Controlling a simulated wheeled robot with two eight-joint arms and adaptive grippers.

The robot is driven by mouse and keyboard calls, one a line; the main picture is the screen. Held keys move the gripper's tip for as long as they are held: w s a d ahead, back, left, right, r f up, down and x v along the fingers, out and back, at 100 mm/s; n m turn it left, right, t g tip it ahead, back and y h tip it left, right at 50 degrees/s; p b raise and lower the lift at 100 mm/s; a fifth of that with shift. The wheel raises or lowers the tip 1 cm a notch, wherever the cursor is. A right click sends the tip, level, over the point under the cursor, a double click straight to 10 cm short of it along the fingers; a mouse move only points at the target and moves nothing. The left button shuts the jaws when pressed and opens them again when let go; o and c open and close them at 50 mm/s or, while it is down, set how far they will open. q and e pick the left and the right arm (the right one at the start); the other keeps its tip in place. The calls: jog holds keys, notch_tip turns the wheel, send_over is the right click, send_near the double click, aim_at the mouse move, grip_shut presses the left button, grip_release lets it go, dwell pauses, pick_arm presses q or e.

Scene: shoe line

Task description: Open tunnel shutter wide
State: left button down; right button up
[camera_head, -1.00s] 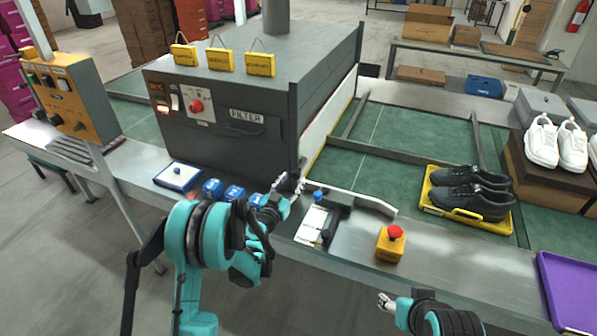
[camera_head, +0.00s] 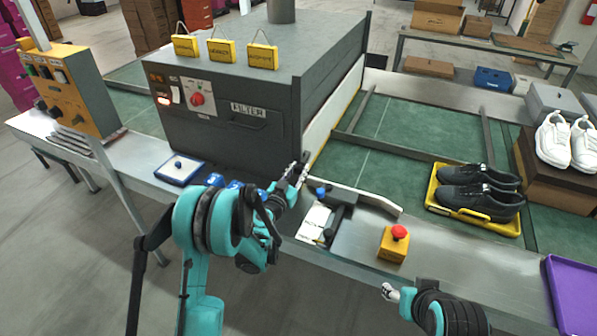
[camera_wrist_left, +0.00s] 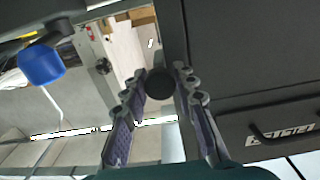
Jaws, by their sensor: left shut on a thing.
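The dark grey tunnel (camera_head: 225,135) stands over the green conveyor. A pale panel (camera_head: 335,103), which looks like the shutter, covers its right end. My left gripper (camera_head: 299,170) is at the tunnel's near right corner, by the lower front end of that panel. In the left wrist view its two fingers (camera_wrist_left: 158,95) are on either side of a round black knob (camera_wrist_left: 160,84) and shut on it. What the knob is fixed to is mostly hidden. My right gripper (camera_head: 388,291) is low at the front, away from the tunnel; its jaws are too small to read.
A blue knob (camera_head: 320,191) stands close to my left gripper. A yellow box with a red button (camera_head: 394,243) sits on the bench edge. Black shoes (camera_head: 480,188) lie in a yellow tray (camera_head: 437,206) on the belt. The belt right of the tunnel is mostly clear.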

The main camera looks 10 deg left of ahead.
pick_arm(q)
notch_tip(320, 180, up, 18)
jog(key=p, duration=0.9)
jog(key=shift+r+p, duration=0.25)
jog(key=shift+p, duration=0.05)
jog(key=c, duration=1.2)
grip_release()
jog(key=shift+f, duration=0.1)
jog(key=v, duration=1.2)
